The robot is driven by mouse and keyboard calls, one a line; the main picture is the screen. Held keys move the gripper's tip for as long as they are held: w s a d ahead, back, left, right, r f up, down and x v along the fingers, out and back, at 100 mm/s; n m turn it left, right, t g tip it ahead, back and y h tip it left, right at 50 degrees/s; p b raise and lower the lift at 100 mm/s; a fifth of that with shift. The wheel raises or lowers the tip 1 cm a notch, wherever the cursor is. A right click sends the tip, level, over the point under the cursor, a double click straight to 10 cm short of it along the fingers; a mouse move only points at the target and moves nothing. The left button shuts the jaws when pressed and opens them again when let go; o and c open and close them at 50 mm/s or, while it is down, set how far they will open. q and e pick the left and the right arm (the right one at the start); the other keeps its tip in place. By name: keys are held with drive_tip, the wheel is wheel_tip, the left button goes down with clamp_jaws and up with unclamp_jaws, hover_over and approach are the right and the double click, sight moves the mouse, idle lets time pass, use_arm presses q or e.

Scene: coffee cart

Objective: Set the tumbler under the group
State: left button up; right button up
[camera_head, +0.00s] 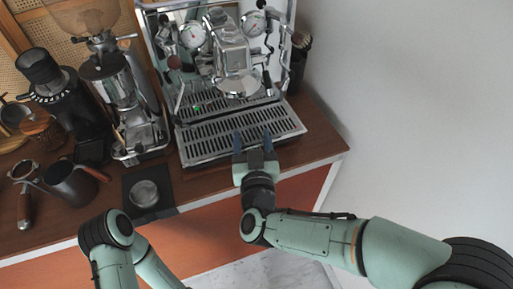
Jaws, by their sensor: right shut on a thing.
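The espresso machine stands at the back centre, with its chrome group (233,58) above the slotted drip tray (215,137). My right gripper (253,141) is at the tray's front edge, its fingers pointing at the machine. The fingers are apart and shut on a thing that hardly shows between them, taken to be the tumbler. It is in front of the group and lower in the picture. I cannot tell whether it touches the tray. Part of my left arm shows at the bottom left, but its gripper is out of view.
A grinder (127,98) stands left of the machine. A black mat (163,203) with a round metal piece (145,193), a dark pitcher (68,184) and a portafilter (24,190) lie front left. A brush (299,50) stands at the right.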

drive_tip(key=shift+w+a+f+p, duration=0.15)
drive_tip(key=shift+w+a, duration=0.35)
drive_tip(key=shift+w, duration=1)
drive_tip(key=shift+w+a+f+p, duration=0.15)
drive_tip(key=shift+w+a, duration=0.3)
drive_tip(key=shift+w, duration=1.1)
drive_tip(key=shift+w+a+p, duration=0.2)
drive_tip(key=shift+w+a, duration=0.3)
drive_tip(key=shift+w, duration=1)
drive_tip(key=shift+s+f, duration=0.1)
drive_tip(key=shift+f, duration=0.2)
drive_tip(key=o, duration=1.2)
drive_tip(key=shift+c, duration=0.2)
drive_tip(key=shift+s, duration=0.15)
drive_tip(key=s, duration=1.3)
drive_tip(key=shift+d+b, duration=0.4)
